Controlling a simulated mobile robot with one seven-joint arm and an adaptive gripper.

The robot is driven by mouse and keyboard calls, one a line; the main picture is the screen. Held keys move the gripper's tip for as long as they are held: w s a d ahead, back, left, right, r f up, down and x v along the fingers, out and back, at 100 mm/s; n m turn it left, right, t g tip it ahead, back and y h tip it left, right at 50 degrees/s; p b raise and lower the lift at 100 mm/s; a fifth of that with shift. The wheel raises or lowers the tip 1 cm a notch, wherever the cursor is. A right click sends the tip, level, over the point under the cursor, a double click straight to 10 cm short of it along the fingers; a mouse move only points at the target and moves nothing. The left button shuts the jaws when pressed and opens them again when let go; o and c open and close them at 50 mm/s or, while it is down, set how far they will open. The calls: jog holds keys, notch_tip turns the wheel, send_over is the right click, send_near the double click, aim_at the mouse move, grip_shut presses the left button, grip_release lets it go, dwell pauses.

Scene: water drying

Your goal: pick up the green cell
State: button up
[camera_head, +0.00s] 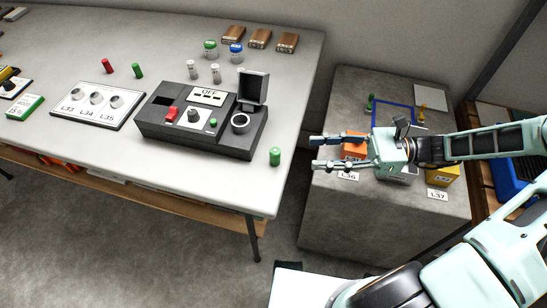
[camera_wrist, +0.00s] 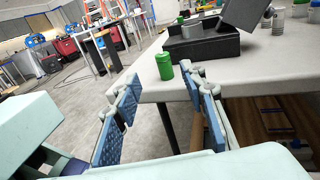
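A green cylinder (camera_head: 275,156), which looks like a green cell, stands upright at the near right corner of the white table, beside the black device. It also shows in the wrist view (camera_wrist: 164,66), beyond my fingertips and roughly between them in the picture. A smaller green cylinder (camera_head: 138,71) stands farther back on the table, next to a red one (camera_head: 107,66). My gripper (camera_head: 318,152) is open and empty. It points left toward the table corner, over the left side of the grey stand, apart from the green cylinder.
The black device (camera_head: 215,125) has a raised lid, a round socket and an "OFF" label. A white holder (camera_head: 97,106) with grey sockets lies left of it. The grey stand (camera_head: 345,220) carries orange and yellow boxes near my gripper. A gap separates stand and table.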

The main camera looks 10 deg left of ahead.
aim_at(276, 150)
jog(key=shift+s+a+f+b, duration=0.1)
jog(key=shift+s+a+b, duration=0.25)
jog(key=shift+a, duration=1.45)
jog(key=shift+s+a+r+b, duration=0.15)
jog(key=shift+a+b, duration=0.25)
jog(key=shift+a, duration=1.35)
jog(key=shift+s+a+f+b, duration=0.15)
jog(key=shift+s+a+b, duration=0.25)
jog(key=shift+a, duration=1.4)
grip_shut()
